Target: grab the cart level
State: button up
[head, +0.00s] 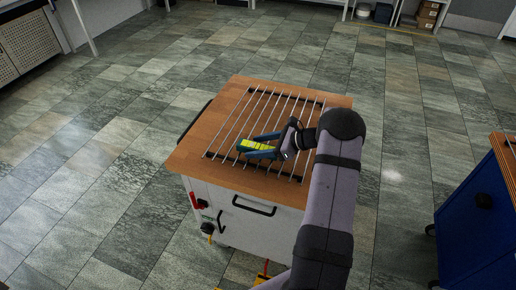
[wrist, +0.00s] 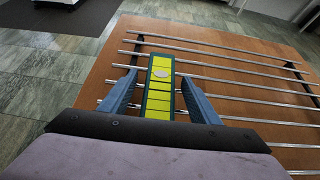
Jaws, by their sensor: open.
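The cart (head: 200,150) has a wooden top and a white body. My gripper (head: 249,145) is open, with one blue finger on each side of the level. In the wrist view my gripper (wrist: 159,78) shows a gap between each fingertip and the level. The level's near end is hidden by the gripper's dark base.
Several parallel metal rods (wrist: 230,66) run across the cart top. A black handle (head: 255,206) and a red lever (head: 194,200) are on the cart's sides. A blue cabinet (head: 470,225) with a wooden top stands at right. The tiled floor around is mostly clear.

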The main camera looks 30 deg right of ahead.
jog(key=shift+c, duration=0.7)
jog(key=c, duration=1)
jog(key=shift+c, duration=0.6)
jog(key=shift+r, duration=0.15)
